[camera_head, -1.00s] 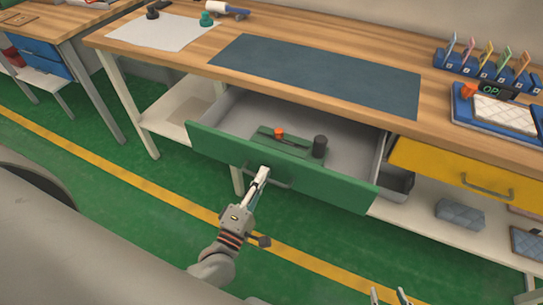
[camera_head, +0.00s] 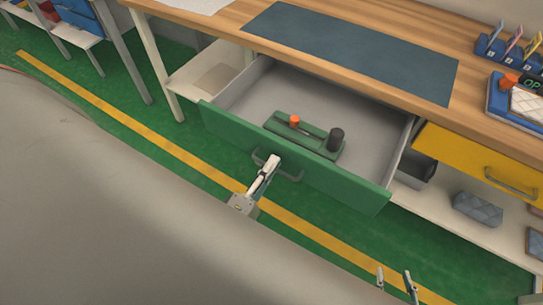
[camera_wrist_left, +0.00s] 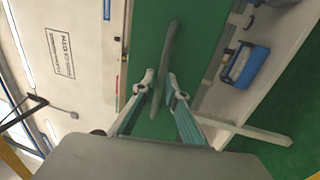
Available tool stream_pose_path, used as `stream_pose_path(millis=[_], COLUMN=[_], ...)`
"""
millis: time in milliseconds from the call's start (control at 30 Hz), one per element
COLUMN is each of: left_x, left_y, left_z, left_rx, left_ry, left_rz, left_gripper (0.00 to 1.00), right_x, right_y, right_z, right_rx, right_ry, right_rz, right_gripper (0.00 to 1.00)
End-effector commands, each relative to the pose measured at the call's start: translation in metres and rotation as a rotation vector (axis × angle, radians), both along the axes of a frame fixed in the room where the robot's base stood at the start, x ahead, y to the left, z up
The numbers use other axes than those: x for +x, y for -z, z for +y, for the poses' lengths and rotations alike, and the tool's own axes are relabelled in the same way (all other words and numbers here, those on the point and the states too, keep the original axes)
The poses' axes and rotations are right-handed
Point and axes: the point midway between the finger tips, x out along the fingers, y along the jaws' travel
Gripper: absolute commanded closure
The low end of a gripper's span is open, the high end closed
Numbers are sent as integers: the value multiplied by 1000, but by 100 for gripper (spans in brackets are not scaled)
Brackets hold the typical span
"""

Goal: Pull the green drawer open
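The green drawer (camera_head: 330,180) is pulled well out below the workbench, and its grey inside shows. Its bar handle (camera_head: 291,175) is on the front panel. My left gripper (camera_head: 272,163) is at the left part of this handle. In the left wrist view, the handle bar (camera_wrist_left: 171,45) runs between the two fingertips of my left gripper (camera_wrist_left: 160,78), which close around it. My right gripper (camera_head: 395,275) shows at the bottom edge with its fingers apart and empty, away from the drawer.
Inside the drawer lies a green holder (camera_head: 314,139) with an orange knob and a dark cylinder. A yellow drawer (camera_head: 475,165) is closed to the right. A lower shelf (camera_head: 455,228) holds grey boxes. The workbench (camera_head: 225,15) carries a dark mat (camera_head: 355,50). Green floor lies in front.

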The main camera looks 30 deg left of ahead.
Motion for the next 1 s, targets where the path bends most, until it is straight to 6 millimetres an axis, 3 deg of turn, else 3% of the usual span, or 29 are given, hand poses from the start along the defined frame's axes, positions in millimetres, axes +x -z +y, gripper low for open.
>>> stream_pose_path(millis=[467, 1000], left_x=[-7, -101], left_y=[2, 19], left_z=[1, 4], left_rx=[0, 0], left_ry=[-1, 1], left_rz=[1, 2], left_gripper=[76, 76], right_x=[3, 1], right_y=[-2, -1], right_z=[-1, 0], right_rx=[-5, 0], right_ry=[-2, -1], right_rz=[-5, -1], right_gripper=[60, 60])
